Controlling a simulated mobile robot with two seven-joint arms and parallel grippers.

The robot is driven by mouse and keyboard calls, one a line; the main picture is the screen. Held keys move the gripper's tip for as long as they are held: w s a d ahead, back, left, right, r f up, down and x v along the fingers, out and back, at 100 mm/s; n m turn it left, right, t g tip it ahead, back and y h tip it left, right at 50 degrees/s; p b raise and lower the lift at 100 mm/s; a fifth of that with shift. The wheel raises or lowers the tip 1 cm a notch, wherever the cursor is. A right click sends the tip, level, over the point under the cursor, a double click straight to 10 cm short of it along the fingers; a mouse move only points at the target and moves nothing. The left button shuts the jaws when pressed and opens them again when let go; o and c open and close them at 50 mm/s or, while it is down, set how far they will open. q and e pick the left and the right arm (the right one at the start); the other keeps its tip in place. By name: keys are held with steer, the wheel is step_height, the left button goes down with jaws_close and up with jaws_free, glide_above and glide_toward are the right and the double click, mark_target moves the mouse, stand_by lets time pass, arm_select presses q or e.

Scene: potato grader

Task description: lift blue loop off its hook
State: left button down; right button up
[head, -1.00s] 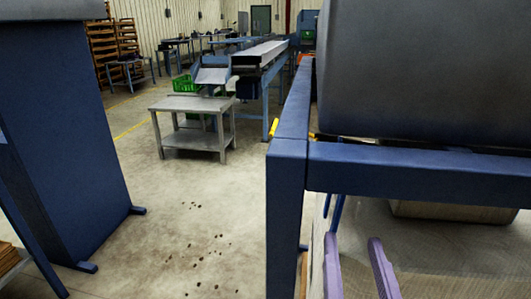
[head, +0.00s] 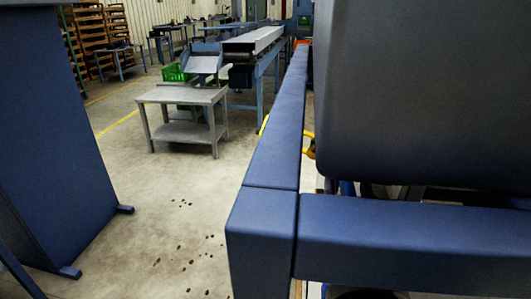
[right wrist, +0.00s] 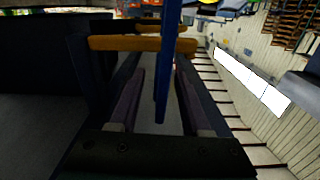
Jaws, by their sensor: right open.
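In the right wrist view my right gripper (right wrist: 160,72) is open, with one purple finger on each side. The blue loop (right wrist: 169,50) shows there as a narrow blue strip running down between the fingers, with clear gaps on both sides. A yellow-orange hook (right wrist: 125,43) crosses beyond the fingertips, by the strip. In the head view the yellow hook (head: 310,145) shows beside the dark hopper. My right gripper is mostly hidden there behind the blue beam. My left gripper is in neither view now.
A blue frame beam (head: 400,240) crosses close in front, below the dark hopper (head: 425,90). A blue panel (head: 55,140) stands at the left. A grey table (head: 185,97) and conveyor (head: 255,42) stand farther back. The floor between has scattered dark bits.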

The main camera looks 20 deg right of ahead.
steer(key=shift+x, duration=1.15)
steer(key=shift+c, duration=0.2)
jaws_close()
steer(key=shift+a, duration=0.1)
stand_by(0.3)
